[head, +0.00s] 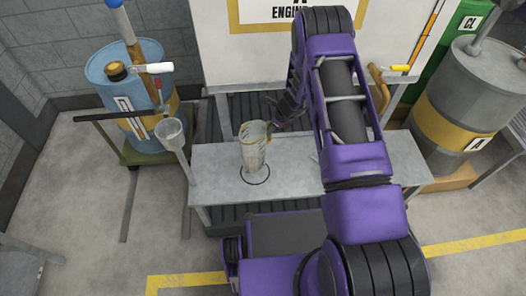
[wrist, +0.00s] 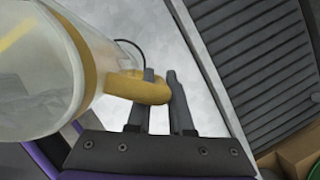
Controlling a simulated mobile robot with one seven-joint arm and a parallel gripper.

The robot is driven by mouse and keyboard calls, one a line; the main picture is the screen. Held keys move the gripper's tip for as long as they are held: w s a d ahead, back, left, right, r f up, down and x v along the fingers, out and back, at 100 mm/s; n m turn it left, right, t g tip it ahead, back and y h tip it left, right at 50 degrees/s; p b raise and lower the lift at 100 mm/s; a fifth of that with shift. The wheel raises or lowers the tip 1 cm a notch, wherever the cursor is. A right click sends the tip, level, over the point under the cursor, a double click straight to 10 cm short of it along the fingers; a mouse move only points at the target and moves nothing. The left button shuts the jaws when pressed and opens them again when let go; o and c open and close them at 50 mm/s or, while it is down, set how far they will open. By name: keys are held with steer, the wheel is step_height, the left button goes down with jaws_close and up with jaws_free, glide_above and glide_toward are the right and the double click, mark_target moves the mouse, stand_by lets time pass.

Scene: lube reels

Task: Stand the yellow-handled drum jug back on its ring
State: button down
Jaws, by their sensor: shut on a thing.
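The drum jug (head: 253,150) is a pale, see-through jug with a yellow handle. It is over the grey bench, its lower end at the dark ring (head: 256,182) drawn there. I cannot tell whether its base touches the bench or hangs a little above it. In the wrist view the jug body (wrist: 40,75) fills the left side, and part of the ring's line shows beyond the handle (wrist: 120,86). My gripper (wrist: 160,85) is shut on the yellow handle; its fingers lie either side of it. In the head view my gripper (head: 274,126) is small and partly hidden by my arm.
The grey bench (head: 215,165) is clear left of the jug; my purple arm hides part of its right side. A blue drum (head: 110,70) on a trolley, with a funnel (head: 170,130), stands left. A grey and yellow drum (head: 460,120) stands right. A white board rises behind.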

mark_target(269, 141)
steer(key=shift+f+b, duration=0.4)
steer(key=shift+f, duration=2.6)
steer(key=shift+f, duration=0.15)
steer(key=c, duration=0.8)
jaws_free()
steer(key=p+v, duration=0.2)
steer(key=v, duration=1)
steer(key=shift+d, duration=0.1)
